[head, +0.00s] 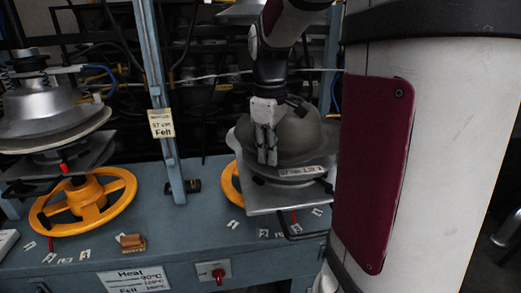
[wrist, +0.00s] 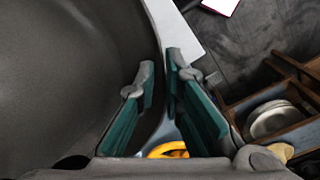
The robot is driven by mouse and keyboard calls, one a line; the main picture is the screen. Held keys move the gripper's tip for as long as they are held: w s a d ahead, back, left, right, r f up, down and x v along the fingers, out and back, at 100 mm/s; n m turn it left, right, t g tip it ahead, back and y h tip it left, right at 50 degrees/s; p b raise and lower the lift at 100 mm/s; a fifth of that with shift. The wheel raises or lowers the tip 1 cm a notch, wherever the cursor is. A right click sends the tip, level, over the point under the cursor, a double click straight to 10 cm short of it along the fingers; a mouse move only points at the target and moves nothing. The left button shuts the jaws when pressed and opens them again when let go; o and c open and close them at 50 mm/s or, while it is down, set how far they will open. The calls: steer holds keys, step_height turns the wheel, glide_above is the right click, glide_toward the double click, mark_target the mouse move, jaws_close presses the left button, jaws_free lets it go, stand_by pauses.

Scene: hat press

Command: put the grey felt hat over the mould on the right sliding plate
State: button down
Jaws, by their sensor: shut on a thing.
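The grey felt hat (head: 304,132) is a rounded dome above the right sliding plate (head: 262,200). In the wrist view the hat (wrist: 65,70) fills the left side, its brim running to the fingers. My gripper (head: 267,155) is at the hat's left front side, pointing down, shut on the brim; its fingers (wrist: 165,80) show in the wrist view. The mould is hidden, apparently under the hat; I cannot tell whether the hat is fully seated. A pale base with a label (head: 302,171) shows below the hat.
A left press (head: 45,110) stands over a yellow handwheel (head: 85,205). A blue-grey post (head: 160,90) rises between the stations. My own white column blocks the right. A wooden block (head: 132,243) and a red switch (head: 217,273) are at the table's front.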

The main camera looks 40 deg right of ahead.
steer(key=shift+f, duration=0.15)
steer(key=c, duration=1.6)
jaws_free()
steer(key=shift+c, duration=0.2)
step_height(320, 180, up, 12)
steer(key=shift+a, duration=0.2)
steer(key=shift+s, duration=0.1)
steer(key=s+a+f+m+t+b, duration=0.1)
steer(key=s+a+f, duration=0.3)
steer(key=a, duration=0.6)
steer(key=s+a+f+m+t+b, duration=0.1)
steer(key=s+a+f+m+t, duration=0.2)
steer(key=a, duration=0.7)
step_height(320, 180, down, 2)
steer(key=shift+s+f+t, duration=0.15)
steer(key=shift+s+t, duration=0.55)
steer(key=shift+s, duration=0.35)
